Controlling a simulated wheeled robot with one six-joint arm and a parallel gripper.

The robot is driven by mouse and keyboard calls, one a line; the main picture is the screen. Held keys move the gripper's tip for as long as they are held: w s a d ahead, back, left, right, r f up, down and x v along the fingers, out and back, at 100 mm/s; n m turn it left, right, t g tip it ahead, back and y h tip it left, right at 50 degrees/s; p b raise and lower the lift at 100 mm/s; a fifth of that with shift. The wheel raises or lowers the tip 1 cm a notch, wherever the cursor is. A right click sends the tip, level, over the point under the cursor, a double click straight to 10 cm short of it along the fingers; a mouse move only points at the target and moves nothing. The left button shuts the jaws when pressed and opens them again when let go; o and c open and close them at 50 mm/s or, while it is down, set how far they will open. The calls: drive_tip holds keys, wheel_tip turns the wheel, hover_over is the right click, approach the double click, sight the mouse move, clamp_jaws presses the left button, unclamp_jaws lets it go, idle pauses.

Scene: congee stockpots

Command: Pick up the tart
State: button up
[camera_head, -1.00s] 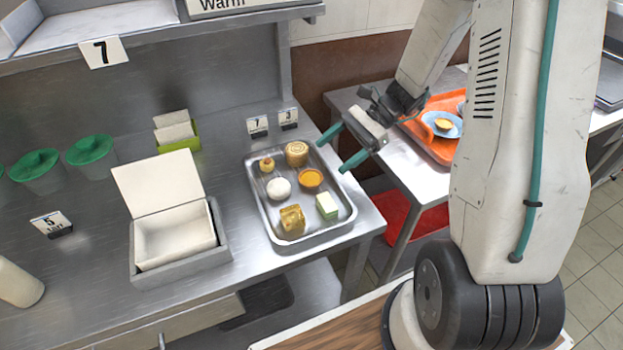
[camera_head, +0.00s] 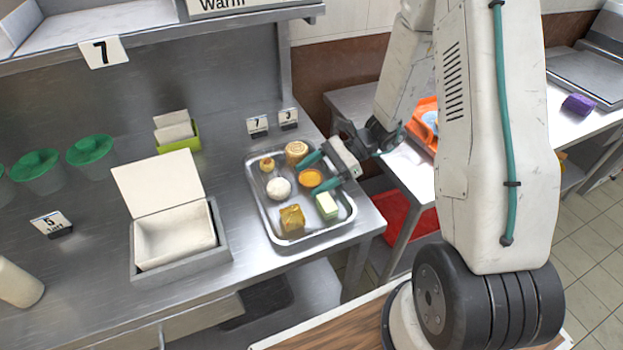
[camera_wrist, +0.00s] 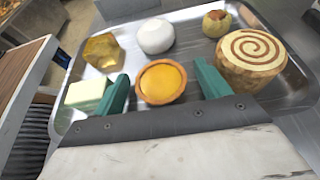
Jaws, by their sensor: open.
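The tart (camera_head: 310,178) is a small round pastry with a brown crust and an orange filling, lying on a metal tray (camera_head: 282,239). In the wrist view the tart (camera_wrist: 162,82) sits between the two green fingers of my gripper (camera_wrist: 160,88), with a gap on each side. My gripper (camera_head: 316,174) is open and empty, with its fingertips over the right side of the tray around the tart. I cannot tell how far the fingertips are above the tray.
An open white box (camera_head: 175,240) stands left. Number cards (camera_head: 257,124) stand behind the tray.

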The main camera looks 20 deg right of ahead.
drive_tip(key=c, duration=0.9)
drive_tip(key=shift+r, duration=0.1)
